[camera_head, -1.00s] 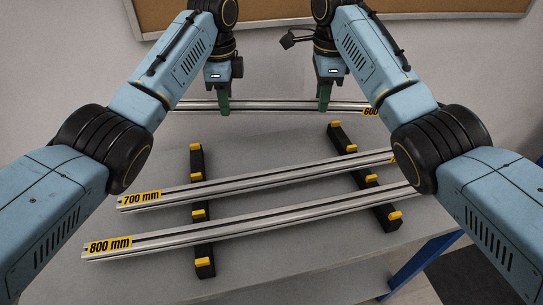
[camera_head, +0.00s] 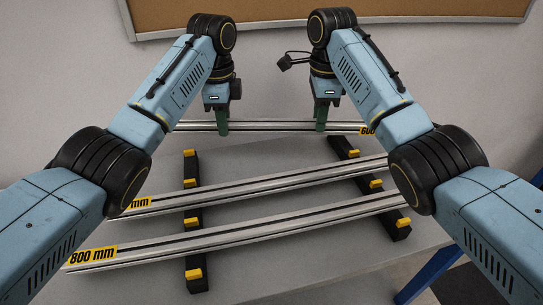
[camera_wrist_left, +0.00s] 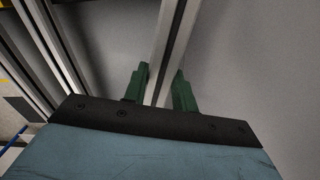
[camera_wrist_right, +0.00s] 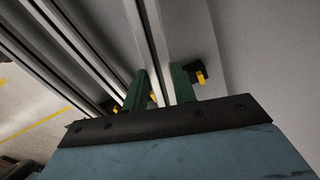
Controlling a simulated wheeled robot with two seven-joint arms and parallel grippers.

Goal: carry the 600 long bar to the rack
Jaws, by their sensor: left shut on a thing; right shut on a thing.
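The 600 long bar (camera_head: 270,126) is a silver profile with a yellow label reading 600 at its right end. My left gripper (camera_head: 223,125) is shut on it left of its middle, and my right gripper (camera_head: 320,123) is shut on it nearer the label. The bar runs between the green fingers in the left wrist view (camera_wrist_left: 168,50) and the right wrist view (camera_wrist_right: 153,45). The rack is two black rails with yellow pegs, a left rail (camera_head: 190,172) and a right rail (camera_head: 345,147). The bar appears at the far end of the rails; its height above them is unclear.
The 700 bar (camera_head: 260,184) and the 800 mm bar (camera_head: 240,235) lie across both rails, nearer me. The 700 label is partly hidden by my left arm. The rails stand on a grey table (camera_head: 300,265). A wall with a cork board (camera_head: 270,8) is behind.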

